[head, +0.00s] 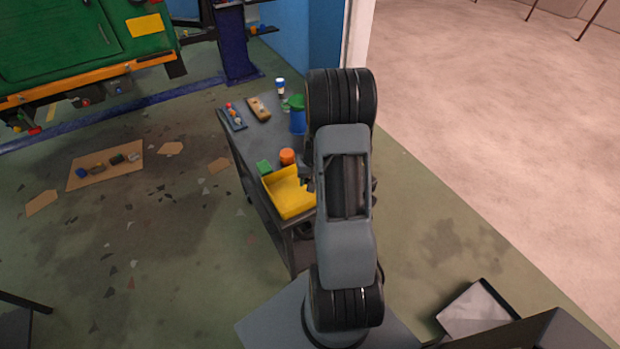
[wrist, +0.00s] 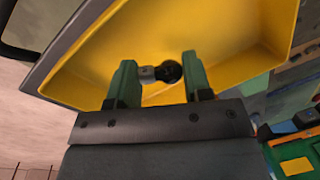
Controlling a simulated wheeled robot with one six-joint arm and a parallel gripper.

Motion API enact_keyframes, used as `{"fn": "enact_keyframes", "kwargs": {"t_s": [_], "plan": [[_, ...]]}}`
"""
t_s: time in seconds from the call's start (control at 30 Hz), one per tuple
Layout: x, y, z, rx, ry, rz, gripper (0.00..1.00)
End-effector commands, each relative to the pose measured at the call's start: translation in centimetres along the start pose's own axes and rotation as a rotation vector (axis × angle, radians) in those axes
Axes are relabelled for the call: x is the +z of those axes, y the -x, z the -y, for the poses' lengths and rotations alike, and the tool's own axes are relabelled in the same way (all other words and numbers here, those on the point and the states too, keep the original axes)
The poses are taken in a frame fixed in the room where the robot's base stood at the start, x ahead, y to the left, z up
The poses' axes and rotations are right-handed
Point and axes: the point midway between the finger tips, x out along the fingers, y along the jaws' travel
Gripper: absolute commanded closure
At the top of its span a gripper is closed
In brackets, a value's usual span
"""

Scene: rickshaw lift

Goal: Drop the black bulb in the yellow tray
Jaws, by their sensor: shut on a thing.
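In the wrist view my gripper (wrist: 158,80) has its two green fingers on either side of the black bulb (wrist: 169,72), shut on it. The bulb has a round black end and a grey base. Behind it in that view is the inside of the yellow tray (wrist: 215,40); I cannot tell the exact height of the bulb over the tray floor. In the head view the yellow tray (head: 285,196) sits at the near end of the grey cart. My arm hides the tray's right part, and the bulb does not show there.
The cart top (head: 245,143) also holds an orange cylinder (head: 287,157), a green block (head: 264,167), a blue container (head: 297,121) and a blue tray of small parts (head: 232,117). A cardboard sheet (head: 105,165) with small items lies on the floor. A raised green vehicle (head: 75,45) stands at left.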

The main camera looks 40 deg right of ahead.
Motion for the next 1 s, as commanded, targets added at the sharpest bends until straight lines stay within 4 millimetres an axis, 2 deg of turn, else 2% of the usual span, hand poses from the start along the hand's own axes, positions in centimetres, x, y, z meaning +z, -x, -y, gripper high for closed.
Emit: {"fn": "enact_keyframes", "kwargs": {"t_s": [0.07,0.1,0.4,0.73,0.87,1.0], "plan": [[0.0,0.1,0.0,0.0,0.0,0.0,0.68],[0.0,0.1,0.0,0.0,0.0,0.0,0.53],[0.0,0.1,0.0,0.0,0.0,0.0,0.25],[-0.1,0.7,0.0,0.0,0.0,-0.002,0.25],[-0.1,2.5,0.0,0.0,0.001,-0.005,0.25],[-0.1,5.4,0.0,0.001,0.0,-0.007,0.25]]}}
